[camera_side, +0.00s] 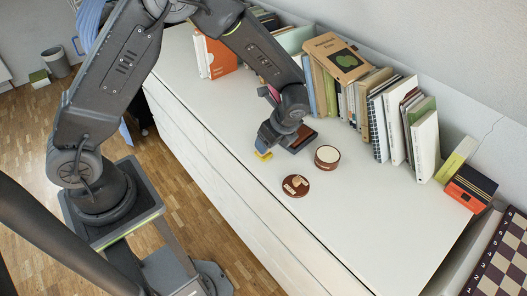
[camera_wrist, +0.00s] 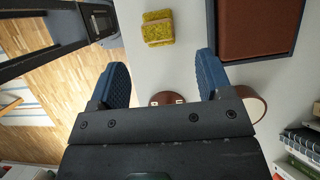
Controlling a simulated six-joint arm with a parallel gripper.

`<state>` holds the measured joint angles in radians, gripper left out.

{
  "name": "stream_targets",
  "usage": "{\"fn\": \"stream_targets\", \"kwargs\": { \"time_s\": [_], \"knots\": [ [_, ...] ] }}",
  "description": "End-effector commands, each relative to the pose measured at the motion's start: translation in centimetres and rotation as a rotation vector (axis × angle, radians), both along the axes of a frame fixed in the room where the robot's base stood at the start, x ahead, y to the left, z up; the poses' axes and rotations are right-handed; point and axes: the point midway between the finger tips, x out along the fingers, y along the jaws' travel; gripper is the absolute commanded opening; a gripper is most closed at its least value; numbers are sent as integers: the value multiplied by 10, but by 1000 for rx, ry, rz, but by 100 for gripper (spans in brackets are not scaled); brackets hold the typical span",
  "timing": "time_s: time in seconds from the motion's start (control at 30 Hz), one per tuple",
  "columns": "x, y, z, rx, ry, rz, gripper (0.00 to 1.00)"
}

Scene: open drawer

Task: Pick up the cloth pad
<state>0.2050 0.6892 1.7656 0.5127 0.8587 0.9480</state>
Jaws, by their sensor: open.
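The cloth pad seems to be the small yellow, rough-textured block (camera_wrist: 158,28) lying on the white top at the upper middle of the wrist view. In the side view the yellow pad (camera_side: 264,155) shows just below my gripper's tip, partly hidden by it. My gripper (camera_wrist: 162,62) is open, with its two blue fingers apart and nothing between them. In the wrist view the pad lies beyond the fingertips, roughly in line with the gap. In the side view my gripper (camera_side: 267,143) is low over the top; the exact height cannot be told.
A blue-rimmed tray with a brown inside (camera_wrist: 255,25) lies right of the pad. A round box (camera_side: 327,157) and a brown round lid (camera_side: 295,186) lie nearby. A row of books (camera_side: 370,100) stands along the wall.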

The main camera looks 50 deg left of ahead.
Motion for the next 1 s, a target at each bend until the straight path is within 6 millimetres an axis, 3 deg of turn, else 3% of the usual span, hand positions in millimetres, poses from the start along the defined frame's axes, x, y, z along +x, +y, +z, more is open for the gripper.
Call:
{"fn": "stream_targets", "kwargs": {
  "time_s": [0.6, 0.87, 1.0],
  "knots": [
    [-3, 33, -56, 0, 1, 3, 72],
    [-3, 34, -59, -1, -1, 1, 72],
    [-3, 34, -59, -1, -1, 1, 61]
  ]
}}
